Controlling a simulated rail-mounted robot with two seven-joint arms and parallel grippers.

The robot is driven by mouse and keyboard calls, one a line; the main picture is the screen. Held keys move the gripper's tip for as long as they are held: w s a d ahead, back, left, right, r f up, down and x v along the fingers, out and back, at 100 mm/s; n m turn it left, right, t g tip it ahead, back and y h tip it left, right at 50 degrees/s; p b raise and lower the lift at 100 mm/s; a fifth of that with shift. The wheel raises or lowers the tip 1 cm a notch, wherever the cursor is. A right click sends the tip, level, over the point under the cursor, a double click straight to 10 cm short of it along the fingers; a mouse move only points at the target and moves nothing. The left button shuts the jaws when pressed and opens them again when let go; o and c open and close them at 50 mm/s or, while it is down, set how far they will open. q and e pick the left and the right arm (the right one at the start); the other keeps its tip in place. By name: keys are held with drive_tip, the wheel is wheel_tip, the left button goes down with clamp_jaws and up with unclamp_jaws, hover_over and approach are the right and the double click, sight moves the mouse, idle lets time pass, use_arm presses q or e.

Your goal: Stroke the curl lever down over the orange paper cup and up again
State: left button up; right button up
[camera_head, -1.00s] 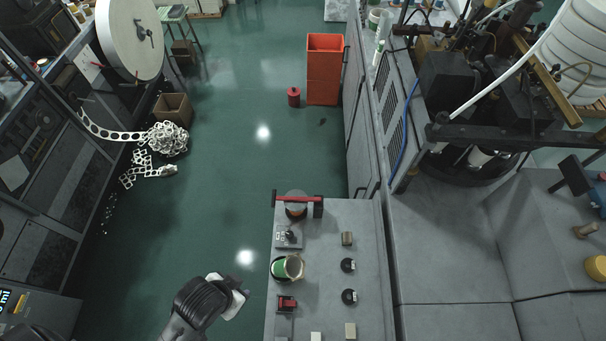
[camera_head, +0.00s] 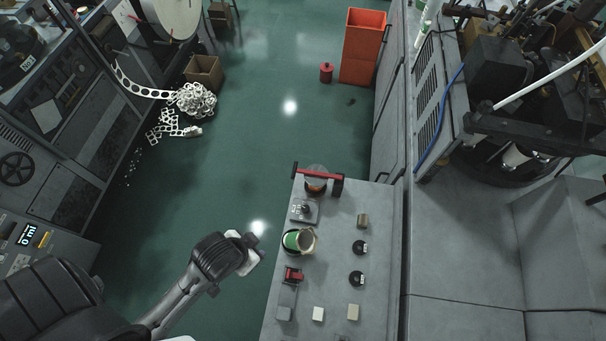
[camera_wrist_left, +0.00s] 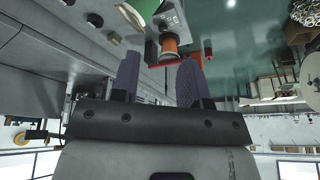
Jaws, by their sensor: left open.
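The curl lever is a red bar (camera_head: 306,173) across the far end of the grey bench in the head view. The orange paper cup (camera_head: 316,185) stands under a grey round part by the bar. In the left wrist view the orange cup (camera_wrist_left: 168,43) shows between and beyond the fingers, with the red lever (camera_wrist_left: 177,63) beside it. My left gripper (camera_head: 252,247) is open and empty, left of the bench and nearer than the lever, apart from it. Its two purple fingers (camera_wrist_left: 158,65) stand spread in the wrist view. My right gripper is not in view.
On the bench (camera_head: 335,215) stand a small joystick box (camera_head: 304,211), a green cup in a holder (camera_head: 297,241), a small red switch (camera_head: 293,275), and several knobs and blocks. A large machine (camera_head: 500,110) rises at right.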

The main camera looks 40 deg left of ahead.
use_arm(q)
drive_tip(key=w+a+f+t+b, duration=0.1)
drive_tip(key=w+a+f+b, duration=0.1)
drive_tip(key=w+f+b, duration=0.3)
use_arm(e)
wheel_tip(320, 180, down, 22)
drive_tip(key=b, duration=1.4)
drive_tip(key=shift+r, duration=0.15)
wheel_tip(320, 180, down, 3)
drive_tip(key=b, duration=0.3)
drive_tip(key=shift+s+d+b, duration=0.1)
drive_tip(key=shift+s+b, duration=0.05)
drive_tip(key=shift+b, duration=0.2)
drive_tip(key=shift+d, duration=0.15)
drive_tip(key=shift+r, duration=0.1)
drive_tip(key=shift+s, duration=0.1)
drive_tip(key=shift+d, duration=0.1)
use_arm(q)
drive_tip(key=n+t+h, duration=0.7)
drive_tip(key=n+h, duration=0.4)
approach(294, 170)
drive_tip(key=x, duration=0.6)
drive_tip(key=p+x, duration=0.1)
drive_tip(key=x, duration=0.3)
drive_tip(key=shift+d+f, duration=0.1)
drive_tip(key=shift+f, duration=0.3)
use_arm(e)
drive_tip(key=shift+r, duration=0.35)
